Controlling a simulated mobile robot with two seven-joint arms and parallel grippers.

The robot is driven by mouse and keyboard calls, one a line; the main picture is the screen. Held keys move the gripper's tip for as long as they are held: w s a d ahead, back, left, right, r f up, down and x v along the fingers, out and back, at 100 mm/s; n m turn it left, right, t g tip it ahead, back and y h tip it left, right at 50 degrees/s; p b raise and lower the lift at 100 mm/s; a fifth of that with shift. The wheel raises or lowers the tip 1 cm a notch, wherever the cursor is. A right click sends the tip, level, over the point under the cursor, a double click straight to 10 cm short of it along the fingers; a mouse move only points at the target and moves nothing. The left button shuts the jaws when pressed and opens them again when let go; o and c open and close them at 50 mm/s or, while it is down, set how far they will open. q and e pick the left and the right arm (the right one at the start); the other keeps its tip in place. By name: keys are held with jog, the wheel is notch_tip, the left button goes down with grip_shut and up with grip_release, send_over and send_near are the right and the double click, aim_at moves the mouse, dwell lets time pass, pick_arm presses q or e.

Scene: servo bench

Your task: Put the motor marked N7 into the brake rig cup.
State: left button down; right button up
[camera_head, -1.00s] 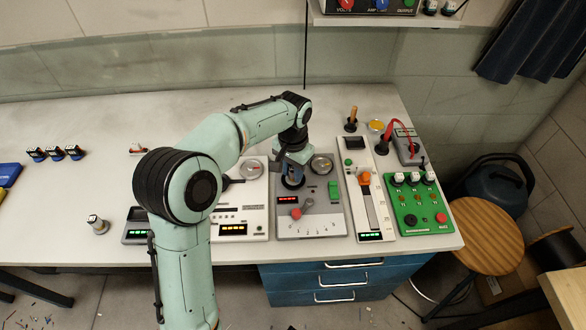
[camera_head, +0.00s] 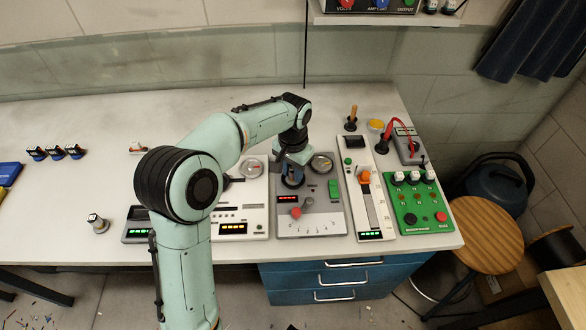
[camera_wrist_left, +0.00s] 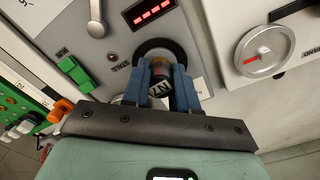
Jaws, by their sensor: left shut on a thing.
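My left gripper (camera_head: 292,175) points down over the grey brake rig panel (camera_head: 322,212), at its dark round cup (camera_head: 291,183). In the left wrist view, the blue fingers of my left gripper (camera_wrist_left: 170,85) are shut on the motor marked N7 (camera_wrist_left: 160,84), whose label faces the camera. The dark ring of the cup (camera_wrist_left: 152,45) shows just beyond the motor and fingertips. The motor's lower end is hidden, so I cannot tell how deep it sits in the cup. My right gripper is not in view.
A white panel with a dial (camera_head: 251,168) stands left of the rig. A slider panel (camera_head: 367,200) and a green button board (camera_head: 422,208) stand to its right. Several small motors (camera_head: 56,153) are at the far left, and another (camera_head: 97,223) stands nearer the front.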

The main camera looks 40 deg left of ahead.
pick_arm(q)
jog(key=c, duration=0.8)
grip_release()
jog(key=shift+r+p, duration=1.7)
jog(key=shift+r, duration=0.8)
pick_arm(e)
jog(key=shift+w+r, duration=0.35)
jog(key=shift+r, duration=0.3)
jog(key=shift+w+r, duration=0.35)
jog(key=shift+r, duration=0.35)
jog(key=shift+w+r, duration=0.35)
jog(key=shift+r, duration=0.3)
pick_arm(q)
jog(key=shift+r, duration=0.2)
jog(key=shift+r+p, duration=1.2)
jog(key=shift+r, duration=0.65)
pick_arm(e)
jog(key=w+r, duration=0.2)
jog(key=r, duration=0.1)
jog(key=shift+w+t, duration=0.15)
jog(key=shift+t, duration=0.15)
